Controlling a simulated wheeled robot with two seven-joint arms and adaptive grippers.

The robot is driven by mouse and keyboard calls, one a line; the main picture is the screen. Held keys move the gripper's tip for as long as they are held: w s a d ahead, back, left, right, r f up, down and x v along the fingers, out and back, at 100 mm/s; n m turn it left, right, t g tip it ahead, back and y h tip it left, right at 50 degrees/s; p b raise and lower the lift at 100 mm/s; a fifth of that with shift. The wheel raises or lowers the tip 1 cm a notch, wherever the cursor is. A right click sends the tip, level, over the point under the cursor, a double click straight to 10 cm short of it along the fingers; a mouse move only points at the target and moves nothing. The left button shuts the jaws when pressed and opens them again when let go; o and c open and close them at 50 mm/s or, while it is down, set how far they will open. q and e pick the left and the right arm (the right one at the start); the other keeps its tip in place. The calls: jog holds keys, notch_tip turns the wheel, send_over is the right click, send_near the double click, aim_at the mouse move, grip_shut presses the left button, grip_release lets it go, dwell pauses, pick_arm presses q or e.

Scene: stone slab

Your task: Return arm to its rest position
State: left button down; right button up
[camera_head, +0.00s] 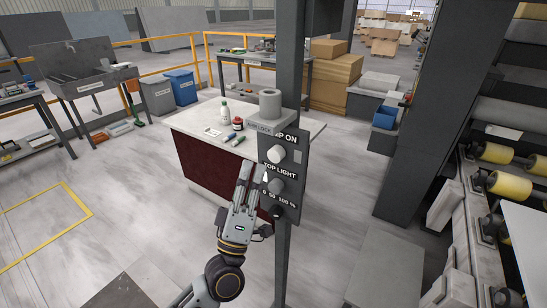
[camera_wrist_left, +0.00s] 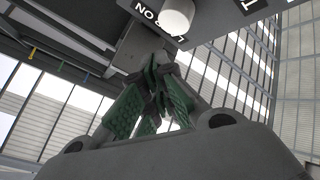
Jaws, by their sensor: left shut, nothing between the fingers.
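My left gripper (camera_head: 252,172) is in front of the dark control panel (camera_head: 295,160) on a grey post, just left of its knobs. In the head view its fingers point up and look close together, with nothing between them. The panel carries an upper pale knob (camera_head: 276,153) and a lower grey knob (camera_head: 276,186), with "TOP LIGHT" lettering between them. In the left wrist view the green-padded fingers (camera_wrist_left: 155,95) are together below a pale knob (camera_wrist_left: 177,15). I cannot tell whether they touch the panel. My right gripper is not in view.
A dark red counter (camera_head: 205,165) with a pale top stands behind the panel, with bottles and a roll on it. The grey post (camera_head: 291,60) rises beside my left gripper. Open floor (camera_head: 130,210) lies to the left. A roller machine (camera_head: 500,180) stands at the right.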

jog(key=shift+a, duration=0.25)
